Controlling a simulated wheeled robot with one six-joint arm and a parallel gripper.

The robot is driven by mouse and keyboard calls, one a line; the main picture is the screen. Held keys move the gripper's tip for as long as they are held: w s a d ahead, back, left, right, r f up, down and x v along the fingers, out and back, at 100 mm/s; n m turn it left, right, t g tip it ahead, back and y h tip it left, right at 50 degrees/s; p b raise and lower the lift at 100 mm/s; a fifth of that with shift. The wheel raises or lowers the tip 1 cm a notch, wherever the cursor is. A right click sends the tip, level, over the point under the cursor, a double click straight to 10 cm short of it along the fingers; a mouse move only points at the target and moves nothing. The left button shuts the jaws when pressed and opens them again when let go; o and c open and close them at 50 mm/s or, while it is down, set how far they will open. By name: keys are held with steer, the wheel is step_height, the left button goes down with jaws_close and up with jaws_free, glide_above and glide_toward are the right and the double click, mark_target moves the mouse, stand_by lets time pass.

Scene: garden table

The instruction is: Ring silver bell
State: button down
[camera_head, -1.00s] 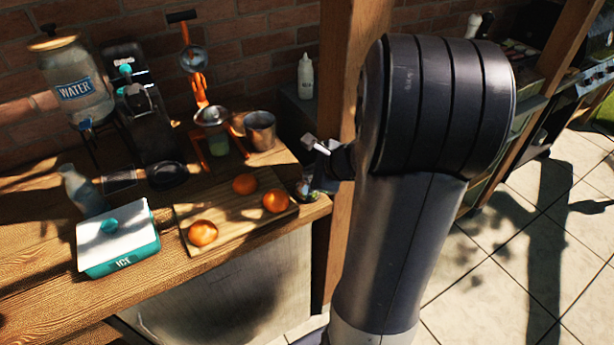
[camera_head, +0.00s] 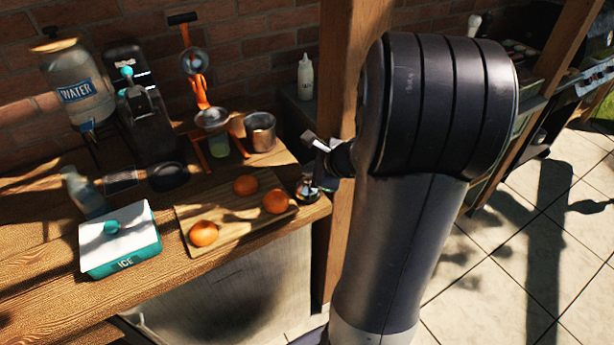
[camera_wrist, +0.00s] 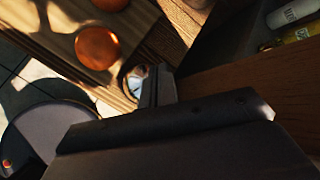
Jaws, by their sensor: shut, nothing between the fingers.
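The silver bell (camera_head: 307,190) stands on the wooden counter near its right front corner, to the right of the cutting board. My gripper (camera_head: 318,143) is above and close to the bell, partly hidden by my arm. In the wrist view the bell (camera_wrist: 135,76) shows just past my shut fingers (camera_wrist: 156,86), which cover part of it. The fingers hold nothing. I cannot tell whether they touch the bell.
A cutting board (camera_head: 217,225) with oranges (camera_head: 276,201) lies left of the bell. An orange juicer (camera_head: 212,118), a metal cup (camera_head: 260,128), an ice box (camera_head: 118,240) and a water jar (camera_head: 78,90) stand on the counter. A wooden post (camera_head: 345,90) rises close behind my gripper.

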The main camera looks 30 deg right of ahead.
step_height(320, 180, up, 6)
steer(key=p, duration=0.4)
steer(key=shift+f+p, duration=0.1)
steer(key=shift+p, duration=0.2)
steer(key=shift+f, duration=0.15)
